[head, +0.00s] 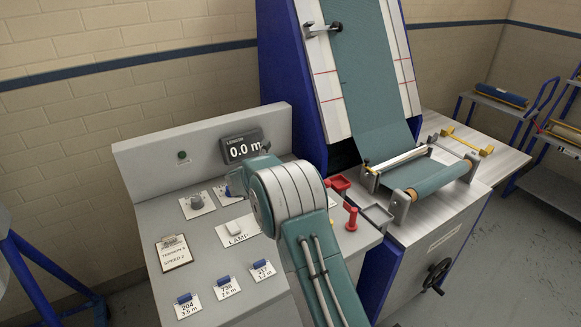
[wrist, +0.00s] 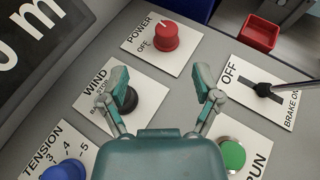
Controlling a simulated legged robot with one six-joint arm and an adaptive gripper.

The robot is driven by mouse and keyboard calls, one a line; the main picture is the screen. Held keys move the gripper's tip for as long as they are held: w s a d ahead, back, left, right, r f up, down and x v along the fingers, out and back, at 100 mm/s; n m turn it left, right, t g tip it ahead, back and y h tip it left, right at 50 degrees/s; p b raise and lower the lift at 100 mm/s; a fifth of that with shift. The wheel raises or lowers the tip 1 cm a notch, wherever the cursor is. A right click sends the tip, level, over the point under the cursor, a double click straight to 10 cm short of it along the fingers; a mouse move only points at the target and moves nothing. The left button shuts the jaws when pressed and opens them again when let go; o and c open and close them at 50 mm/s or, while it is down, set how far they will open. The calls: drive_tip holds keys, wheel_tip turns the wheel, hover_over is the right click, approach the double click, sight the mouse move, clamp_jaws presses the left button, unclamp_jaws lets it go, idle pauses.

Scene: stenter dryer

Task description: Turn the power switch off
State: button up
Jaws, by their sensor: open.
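The power switch is a red round knob (wrist: 166,37) on a white plate marked POWER, with OFF printed to its lower left. A small light mark shows near its upper edge; its exact setting is hard to read. My gripper (wrist: 162,82) is open and empty, its two teal fingers apart and pointing toward the red knob. In the wrist view the knob lies just beyond the fingertips, between their lines, with no visible contact. In the head view my arm hides the power switch and the gripper's fingers.
A black WIND knob (wrist: 125,98) lies by the left finger. A BRAKE lever (wrist: 285,88) extends at right, with a green RUN button (wrist: 232,154) below. A blue TENSION knob (wrist: 63,173) is lower left. A length display (head: 242,147) stands on the panel's back. A red tray (wrist: 259,32) lies beyond.

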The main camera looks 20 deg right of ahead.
drive_tip(key=shift+d+f+m, duration=0.2)
drive_tip(key=shift+f+m, duration=0.2)
drive_tip(key=shift+f, duration=0.05)
drive_tip(key=shift+w+d+f, duration=0.1)
drive_tip(key=shift+d+f, duration=0.05)
drive_tip(key=shift+d, duration=0.1)
drive_tip(key=x, duration=1)
drive_tip(key=shift+d, duration=0.2)
